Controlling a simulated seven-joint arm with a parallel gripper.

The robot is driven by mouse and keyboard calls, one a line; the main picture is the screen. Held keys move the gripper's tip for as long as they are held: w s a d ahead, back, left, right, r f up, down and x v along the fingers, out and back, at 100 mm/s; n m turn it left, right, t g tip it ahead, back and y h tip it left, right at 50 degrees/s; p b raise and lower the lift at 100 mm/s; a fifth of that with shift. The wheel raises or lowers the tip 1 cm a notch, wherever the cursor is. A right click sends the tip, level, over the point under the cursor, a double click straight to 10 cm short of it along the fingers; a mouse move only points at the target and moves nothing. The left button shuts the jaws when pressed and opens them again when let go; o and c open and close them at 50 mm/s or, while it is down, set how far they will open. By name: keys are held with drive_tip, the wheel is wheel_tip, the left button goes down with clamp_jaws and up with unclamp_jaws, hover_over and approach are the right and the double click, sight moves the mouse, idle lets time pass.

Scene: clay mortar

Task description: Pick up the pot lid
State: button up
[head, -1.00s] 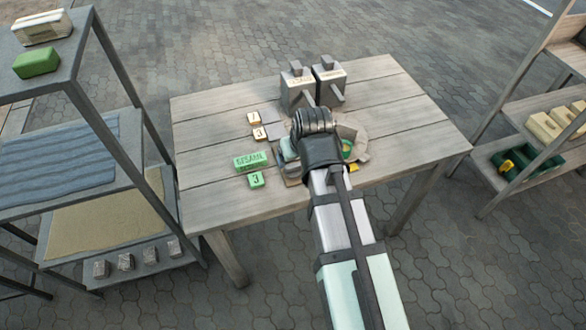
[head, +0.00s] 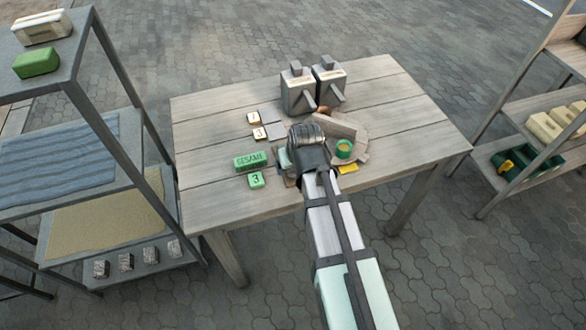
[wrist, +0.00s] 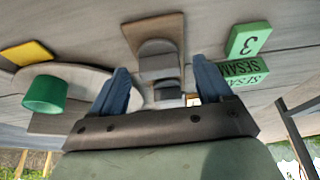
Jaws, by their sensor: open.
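In the wrist view, a grey, rounded, stepped piece (wrist: 158,58), which may be the pot lid, sits on a tan board (wrist: 135,35). My gripper (wrist: 161,75) is open, with its two blue fingers apart on either side of the line to this piece. I cannot tell whether they touch it or how far above it they are. In the head view, my wrist covers most of this spot, and only pale edges show beside it. No lid is clearly seen there.
A green cup (head: 344,149) and a yellow block (head: 347,169) are right of my gripper, by a round board (head: 362,144). A green SESAME block (head: 250,160) and a green 3 block (head: 256,180) lie left. Two grey boxes (head: 298,95) (head: 329,85) stand behind.

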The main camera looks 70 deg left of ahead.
drive_tip(key=shift+x, duration=0.95)
drive_tip(key=c, duration=1)
drive_tip(key=shift+r, duration=0.1)
drive_tip(key=shift+c, duration=0.2)
